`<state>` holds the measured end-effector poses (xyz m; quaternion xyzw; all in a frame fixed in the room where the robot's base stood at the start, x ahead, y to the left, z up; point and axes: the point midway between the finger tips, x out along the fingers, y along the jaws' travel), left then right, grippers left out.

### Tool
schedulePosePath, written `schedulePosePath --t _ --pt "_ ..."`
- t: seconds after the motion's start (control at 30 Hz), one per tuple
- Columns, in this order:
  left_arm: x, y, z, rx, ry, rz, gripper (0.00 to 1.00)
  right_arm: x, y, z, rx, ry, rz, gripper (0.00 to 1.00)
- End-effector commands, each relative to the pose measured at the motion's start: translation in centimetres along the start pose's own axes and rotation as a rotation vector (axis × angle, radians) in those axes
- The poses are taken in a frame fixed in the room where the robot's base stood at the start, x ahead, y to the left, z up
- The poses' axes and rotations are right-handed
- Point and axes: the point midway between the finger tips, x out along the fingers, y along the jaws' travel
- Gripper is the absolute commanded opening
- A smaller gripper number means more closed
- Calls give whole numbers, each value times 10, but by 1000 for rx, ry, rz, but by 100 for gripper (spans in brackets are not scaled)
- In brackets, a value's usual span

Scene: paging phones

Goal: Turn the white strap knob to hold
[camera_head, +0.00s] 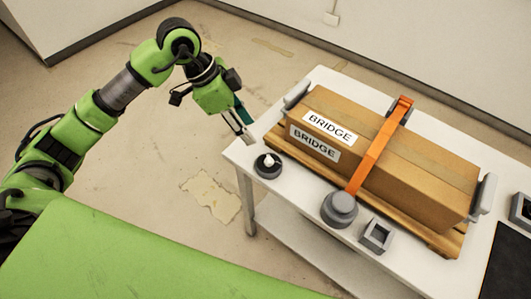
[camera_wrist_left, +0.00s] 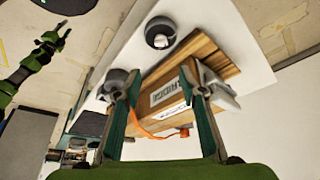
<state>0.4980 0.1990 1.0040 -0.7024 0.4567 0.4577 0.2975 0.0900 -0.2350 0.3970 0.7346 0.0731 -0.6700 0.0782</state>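The white strap knob (camera_head: 268,164) is a small white handle on a round black base, at the near left corner of the white table. In the left wrist view the knob (camera_wrist_left: 161,34) shows near the top, beyond the fingertips. My left gripper (camera_head: 244,126) is just up and left of the knob in the head view, apart from it. In the left wrist view its two teal fingers (camera_wrist_left: 162,74) are spread with nothing between them. My right gripper is not in the head view. A green arm, likely my right, shows at the left of the wrist view; its end is too small to read.
A cardboard box (camera_head: 425,177) marked BRIDGE lies on a wooden board on the table (camera_head: 322,73). An orange strap (camera_head: 376,152) crosses it, down to a grey round knob (camera_head: 340,209). A grey square holder (camera_head: 376,235) stands beside that. Floor left of the table is clear.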

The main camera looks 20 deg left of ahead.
Motion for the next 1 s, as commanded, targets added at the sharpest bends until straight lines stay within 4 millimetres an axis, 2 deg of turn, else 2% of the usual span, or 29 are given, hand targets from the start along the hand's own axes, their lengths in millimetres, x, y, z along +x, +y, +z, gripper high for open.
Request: schedulePosePath --t 0.1,0.23,0.7,0.83,1.0 --pt "3 -3 6 -22 -28 -9 38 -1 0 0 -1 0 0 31" --pt "20 -2 6 -22 -27 -5 38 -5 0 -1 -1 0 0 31" --pt "113 -2 8 -19 -24 -5 38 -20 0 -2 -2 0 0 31" --pt "128 -3 8 -20 -24 -6 38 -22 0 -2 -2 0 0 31" --pt "136 -3 8 -17 -23 -7 38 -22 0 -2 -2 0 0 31"
